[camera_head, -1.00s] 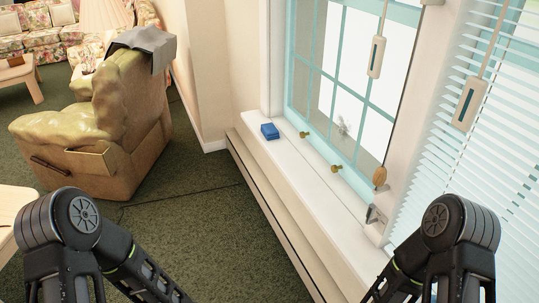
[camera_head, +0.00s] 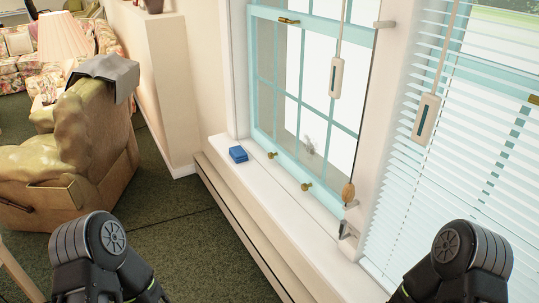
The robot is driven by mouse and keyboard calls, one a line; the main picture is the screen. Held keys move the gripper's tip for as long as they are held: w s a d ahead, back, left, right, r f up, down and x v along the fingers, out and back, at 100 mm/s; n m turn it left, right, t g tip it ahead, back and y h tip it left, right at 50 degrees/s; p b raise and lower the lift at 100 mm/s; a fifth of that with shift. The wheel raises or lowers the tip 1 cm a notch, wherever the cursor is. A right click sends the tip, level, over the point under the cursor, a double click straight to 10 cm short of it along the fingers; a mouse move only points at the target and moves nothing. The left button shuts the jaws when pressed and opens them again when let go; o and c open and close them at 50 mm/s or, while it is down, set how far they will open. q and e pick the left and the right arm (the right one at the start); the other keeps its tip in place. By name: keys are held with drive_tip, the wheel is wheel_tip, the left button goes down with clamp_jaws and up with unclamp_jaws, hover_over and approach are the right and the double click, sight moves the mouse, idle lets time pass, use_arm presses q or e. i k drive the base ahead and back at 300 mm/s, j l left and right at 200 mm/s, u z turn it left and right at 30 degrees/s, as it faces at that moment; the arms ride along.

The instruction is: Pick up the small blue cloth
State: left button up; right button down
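The small blue cloth (camera_head: 238,154) looks like a folded blue block. It lies on the white window sill (camera_head: 262,192), near the sill's far end and close to the window frame. My two arms come in at the lower left and lower right of the head view, and only their upper links show. Both grippers are below the picture's edge, so their state is hidden. Nothing of mine touches the cloth.
A teal-framed window (camera_head: 297,90) with brass knobs stands over the sill. White blinds (camera_head: 455,150) hang at the right. A green armchair (camera_head: 85,150) with a grey cloth (camera_head: 108,72) on its back stands at the left. Green carpet (camera_head: 165,235) between chair and sill is clear.

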sight(238, 154)
drive_tip(key=i+j+z, duration=0.1)
drive_tip(key=z, duration=0.35)
drive_tip(key=i+j+z, duration=0.1)
drive_tip(key=j+z, duration=0.15)
drive_tip(key=z, duration=0.15)
drive_tip(key=j+z, duration=0.25)
drive_tip(key=z, duration=0.2)
drive_tip(key=j+z, duration=0.25)
drive_tip(key=z, duration=0.15)
drive_tip(key=j+z, duration=0.1)
drive_tip(key=j, duration=0.35)
drive_tip(key=j+z, duration=0.1)
drive_tip(key=j, duration=0.3)
drive_tip(key=k+j+z, duration=0.1)
drive_tip(key=j, duration=0.35)
drive_tip(key=j+z, duration=0.15)
drive_tip(key=j, duration=0.25)
drive_tip(key=k+j+z, duration=0.1)
drive_tip(key=j, duration=0.35)
drive_tip(key=k+j+z, duration=0.1)
drive_tip(key=j, duration=0.3)
drive_tip(key=k+j+z, duration=0.1)
drive_tip(key=j, duration=0.3)
drive_tip(key=k+j+z, duration=0.1)
drive_tip(key=j, duration=0.3)
drive_tip(key=k+j, duration=0.15)
drive_tip(key=j, duration=0.2)
drive_tip(key=k+j, duration=0.15)
drive_tip(key=j, duration=0.2)
